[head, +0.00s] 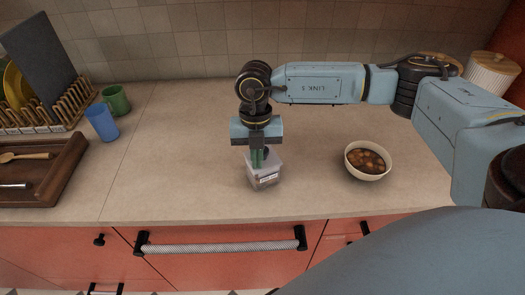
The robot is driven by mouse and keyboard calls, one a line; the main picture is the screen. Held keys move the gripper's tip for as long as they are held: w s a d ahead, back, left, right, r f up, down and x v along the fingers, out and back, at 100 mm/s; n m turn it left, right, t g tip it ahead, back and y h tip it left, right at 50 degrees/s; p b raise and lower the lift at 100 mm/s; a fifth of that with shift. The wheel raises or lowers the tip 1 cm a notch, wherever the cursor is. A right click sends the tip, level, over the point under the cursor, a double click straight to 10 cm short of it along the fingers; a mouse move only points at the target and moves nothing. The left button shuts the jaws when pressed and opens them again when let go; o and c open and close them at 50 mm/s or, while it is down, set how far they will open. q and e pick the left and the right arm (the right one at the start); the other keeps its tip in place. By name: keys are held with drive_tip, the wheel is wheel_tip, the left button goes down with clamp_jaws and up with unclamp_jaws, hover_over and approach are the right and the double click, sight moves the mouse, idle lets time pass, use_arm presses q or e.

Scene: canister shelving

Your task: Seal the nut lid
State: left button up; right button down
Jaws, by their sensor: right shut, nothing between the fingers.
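A small clear container with a label (264,180) stands on the counter near its front edge; it looks like the nut container. My right gripper (259,163) points straight down at the container's top, with its fingers shut and nothing between them. The fingers overlap the back left part of the container's top in the picture. I cannot tell whether they touch it. The gripper hides part of the top, so how the lid sits is unclear. My left gripper is not in view.
A bowl of brown food (368,161) stands to the right of the container. A blue cup (101,122), a green mug (116,100), a wooden tray (72,172) and a dish rack (62,118) are at the left. A ribbed canister (490,74) stands at the back right. The counter's middle left is clear.

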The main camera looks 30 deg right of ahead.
wheel_tip(320, 180, up, 9)
drive_tip(key=p, duration=0.6)
idle(0.3)
drive_tip(key=c, duration=2.1)
unclamp_jaws()
